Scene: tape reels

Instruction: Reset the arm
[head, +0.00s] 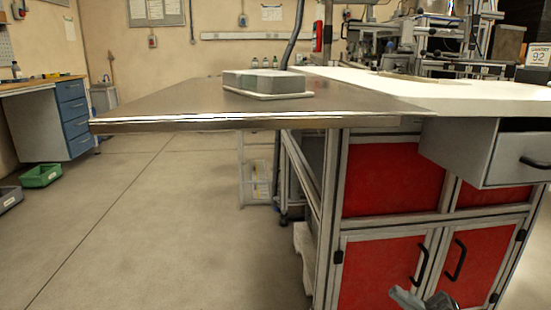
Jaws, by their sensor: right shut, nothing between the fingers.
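My right gripper (424,299) shows only in part at the bottom edge of the head view, right of centre. It is shut and empty, low in front of the red cabinet doors and apart from the table. My left gripper is not in view. No tape reel can be made out clearly.
A dark metal tabletop (180,102) juts out to the left, with a grey box (262,82) on it. A white worktop (460,97) adjoins it. An open grey drawer (465,152) sticks out above the red cabinet (385,265).

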